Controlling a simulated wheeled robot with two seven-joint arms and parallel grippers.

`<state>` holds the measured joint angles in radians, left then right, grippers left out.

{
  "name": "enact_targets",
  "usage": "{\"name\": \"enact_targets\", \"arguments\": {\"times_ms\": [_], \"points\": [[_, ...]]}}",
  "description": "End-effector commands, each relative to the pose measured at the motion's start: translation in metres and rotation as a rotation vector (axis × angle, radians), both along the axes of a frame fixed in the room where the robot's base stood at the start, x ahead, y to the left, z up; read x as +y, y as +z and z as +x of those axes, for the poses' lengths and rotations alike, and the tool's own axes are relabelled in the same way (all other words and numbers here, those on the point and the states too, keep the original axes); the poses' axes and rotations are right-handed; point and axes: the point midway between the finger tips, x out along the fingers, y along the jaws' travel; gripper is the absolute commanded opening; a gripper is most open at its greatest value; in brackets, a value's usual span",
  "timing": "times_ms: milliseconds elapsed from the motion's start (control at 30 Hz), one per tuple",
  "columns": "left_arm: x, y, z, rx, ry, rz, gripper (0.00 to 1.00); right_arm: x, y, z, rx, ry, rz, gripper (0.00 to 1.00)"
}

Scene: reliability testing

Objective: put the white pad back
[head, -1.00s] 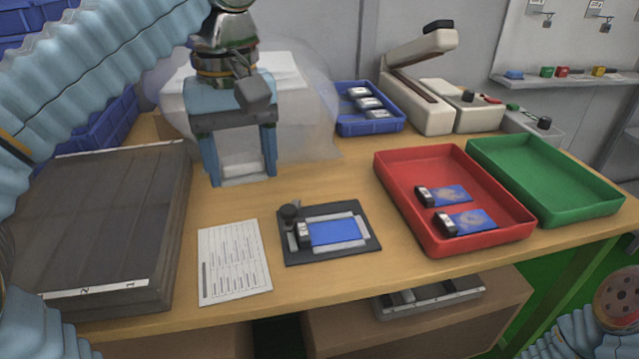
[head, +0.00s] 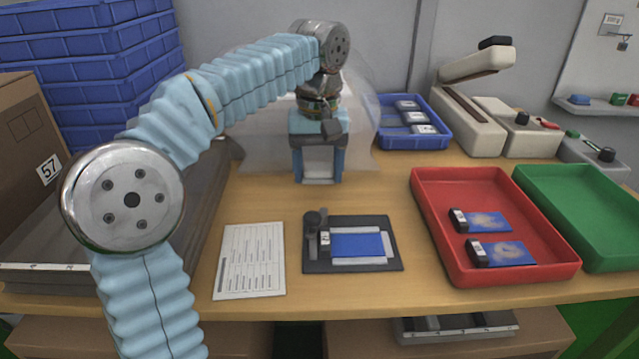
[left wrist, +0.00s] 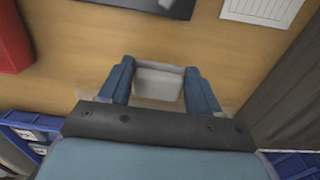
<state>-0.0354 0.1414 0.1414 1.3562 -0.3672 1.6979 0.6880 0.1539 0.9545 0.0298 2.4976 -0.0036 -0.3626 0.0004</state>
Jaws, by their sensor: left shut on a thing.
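My left gripper (head: 318,178) is shut on a white pad (head: 319,160), a small pale block between its two blue fingers. The left wrist view shows the same gripper (left wrist: 157,92) with the pad (left wrist: 158,82) between its fingertips. The fingers point down over bare wood, behind the black fixture and in front of a translucent bag (head: 262,140). Whether the pad touches the table is unclear. The gripper and arm hide part of the bag and what is in it. My right gripper is not in view.
A black fixture (head: 312,262) holds a blue card beside a printed sheet (head: 250,260). A red tray (head: 440,245) with two cards and an empty green tray (head: 590,225) stand right. A blue bin (head: 440,140) is behind. A dark stack (head: 195,215) lies left.

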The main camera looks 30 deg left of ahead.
Motion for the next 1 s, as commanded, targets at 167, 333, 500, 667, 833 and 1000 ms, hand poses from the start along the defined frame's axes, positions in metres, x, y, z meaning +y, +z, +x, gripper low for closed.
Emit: {"name": "enact_targets", "arguments": {"times_ms": [167,333,500,667,833,1000], "points": [[0.002,-0.029,0.006,0.005,0.000,0.000,0.29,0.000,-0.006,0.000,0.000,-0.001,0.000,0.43],[0.002,-0.039,0.006,0.001,0.001,-0.001,0.29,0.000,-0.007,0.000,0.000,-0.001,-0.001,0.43],[0.001,-0.039,0.006,0.001,0.001,-0.001,0.29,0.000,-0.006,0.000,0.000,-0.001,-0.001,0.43],[0.002,-0.042,0.006,0.001,0.001,-0.001,0.64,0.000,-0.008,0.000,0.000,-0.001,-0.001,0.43],[0.001,-0.041,0.006,0.001,0.001,-0.001,0.88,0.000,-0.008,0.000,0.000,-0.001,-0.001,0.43],[0.001,-0.041,0.006,0.001,0.001,-0.001,0.88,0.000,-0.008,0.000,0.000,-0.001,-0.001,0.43]]}}
